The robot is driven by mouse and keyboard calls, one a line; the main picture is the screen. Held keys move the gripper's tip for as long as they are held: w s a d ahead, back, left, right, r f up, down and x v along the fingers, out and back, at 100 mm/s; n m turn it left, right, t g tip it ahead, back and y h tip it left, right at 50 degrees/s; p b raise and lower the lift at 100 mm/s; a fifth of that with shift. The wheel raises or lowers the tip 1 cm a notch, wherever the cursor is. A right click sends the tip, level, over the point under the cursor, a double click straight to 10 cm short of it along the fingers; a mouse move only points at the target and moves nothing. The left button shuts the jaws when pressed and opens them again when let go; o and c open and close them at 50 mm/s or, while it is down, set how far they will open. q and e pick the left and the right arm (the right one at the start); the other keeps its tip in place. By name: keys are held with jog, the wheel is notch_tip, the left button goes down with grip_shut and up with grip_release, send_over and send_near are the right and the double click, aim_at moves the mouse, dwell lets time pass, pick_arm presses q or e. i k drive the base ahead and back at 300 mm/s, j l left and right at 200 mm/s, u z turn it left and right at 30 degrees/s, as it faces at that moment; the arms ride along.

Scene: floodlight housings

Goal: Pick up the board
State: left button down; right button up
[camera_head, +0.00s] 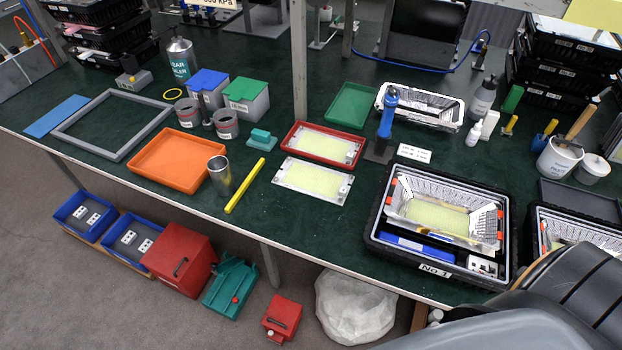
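A flat silver board (313,180) with a yellow LED grid lies on the dark green bench top, near its front edge. A second similar board (325,148) lies in a red tray (296,130) just behind it. A third yellow LED panel (437,216) sits inside a silver floodlight housing (398,184) in the black crate marked No 1 (372,240) at the right. Neither of my grippers shows in this view. Nothing is seen touching the boards.
A yellow bar (244,186), a metal cup (219,176) and an orange tray (160,160) lie left of the loose board. A blue tool (387,115) stands upright behind the crate. An empty green tray (352,105) lies behind the red one. A post (299,60) rises from the bench.

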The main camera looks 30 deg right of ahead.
aim_at(321, 183)
jog(key=j+z, duration=0.75)
jog(key=i, duration=0.05)
